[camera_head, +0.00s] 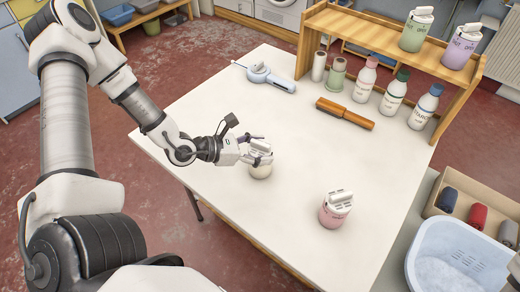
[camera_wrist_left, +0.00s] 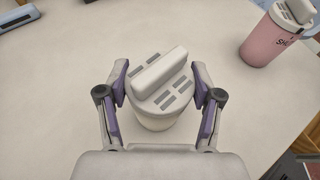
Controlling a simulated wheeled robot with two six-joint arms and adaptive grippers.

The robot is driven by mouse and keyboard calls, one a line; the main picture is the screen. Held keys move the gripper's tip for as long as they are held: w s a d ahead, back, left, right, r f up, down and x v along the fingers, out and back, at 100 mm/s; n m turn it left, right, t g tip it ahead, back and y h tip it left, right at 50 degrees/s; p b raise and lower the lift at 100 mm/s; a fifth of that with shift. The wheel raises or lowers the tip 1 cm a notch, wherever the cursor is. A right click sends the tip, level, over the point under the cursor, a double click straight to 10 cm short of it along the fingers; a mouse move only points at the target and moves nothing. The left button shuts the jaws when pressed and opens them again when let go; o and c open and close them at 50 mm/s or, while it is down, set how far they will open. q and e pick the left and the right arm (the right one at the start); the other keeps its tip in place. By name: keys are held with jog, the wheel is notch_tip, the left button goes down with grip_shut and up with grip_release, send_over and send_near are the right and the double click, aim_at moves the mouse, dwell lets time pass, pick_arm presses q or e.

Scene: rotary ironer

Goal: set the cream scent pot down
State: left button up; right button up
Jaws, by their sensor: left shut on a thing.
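The cream scent pot (camera_head: 261,169) is at my left gripper (camera_head: 257,151), near the front left part of the white table (camera_head: 300,120). In the left wrist view the cream pot (camera_wrist_left: 160,88) stands between the two purple-padded fingers of the gripper (camera_wrist_left: 163,88). Its pale slotted lid with a raised bar faces the camera. The left gripper is shut on it. I cannot tell whether the pot's base touches the table. My right gripper is not in view.
A pink scent pot (camera_head: 335,209) stands to the right. The table around the cream pot is clear.

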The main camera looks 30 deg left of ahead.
pick_arm(q)
jog(key=shift+f, duration=0.15)
jog(key=o, duration=1.5)
